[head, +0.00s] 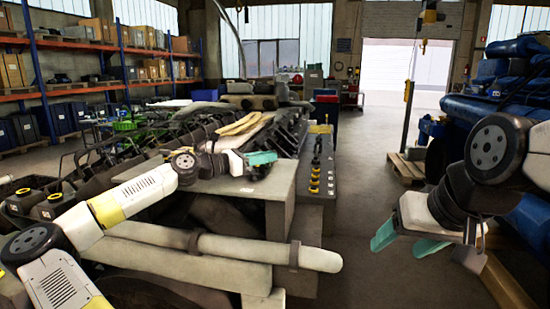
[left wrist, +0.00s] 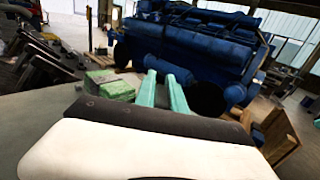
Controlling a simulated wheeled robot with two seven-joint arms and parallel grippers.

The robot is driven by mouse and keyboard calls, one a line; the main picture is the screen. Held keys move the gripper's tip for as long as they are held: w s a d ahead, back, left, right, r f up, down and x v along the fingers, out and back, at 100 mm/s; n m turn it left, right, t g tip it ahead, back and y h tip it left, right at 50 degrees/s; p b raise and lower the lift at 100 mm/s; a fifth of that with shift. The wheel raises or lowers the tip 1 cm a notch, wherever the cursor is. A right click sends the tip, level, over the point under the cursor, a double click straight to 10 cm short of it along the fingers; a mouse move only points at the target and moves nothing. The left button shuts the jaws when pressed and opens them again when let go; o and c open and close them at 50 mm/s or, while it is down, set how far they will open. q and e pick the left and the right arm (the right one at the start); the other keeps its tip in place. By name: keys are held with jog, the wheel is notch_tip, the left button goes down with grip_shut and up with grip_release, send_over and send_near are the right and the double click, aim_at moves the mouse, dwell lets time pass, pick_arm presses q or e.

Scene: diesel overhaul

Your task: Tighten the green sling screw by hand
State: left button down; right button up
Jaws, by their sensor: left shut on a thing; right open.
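My left gripper (head: 262,158) has its teal fingers low over the front end of the grey bench top. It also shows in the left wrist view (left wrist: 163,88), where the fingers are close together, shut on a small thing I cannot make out. A green block-like thing (left wrist: 112,87) lies just left of these fingers on the grey surface; I cannot tell whether it belongs to the sling. I cannot make out the green sling screw for certain in either view. My right gripper (head: 412,240) is open and empty, over the floor at the right.
The grey bench (head: 285,190) carries a dark engine. A light pipe (head: 225,248) runs along its front. A blue engine (head: 497,75) stands at the right; it also shows in the left wrist view (left wrist: 190,42). Shelves (head: 90,85) stand at the left. The middle aisle is clear.

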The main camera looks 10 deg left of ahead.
pick_arm(q)
jog(key=shift+w+a+r, duration=0.1)
jog(key=shift+a+r, duration=0.05)
jog(key=shift+r, duration=0.1)
jog(key=c, duration=1.4)
grip_release()
jog(key=shift+c, duration=0.2)
jog(key=shift+f, duration=0.1)
jog(key=v, duration=0.7)
jog(key=shift+s+a, duration=0.2)
jog(key=shift+s, duration=0.05)
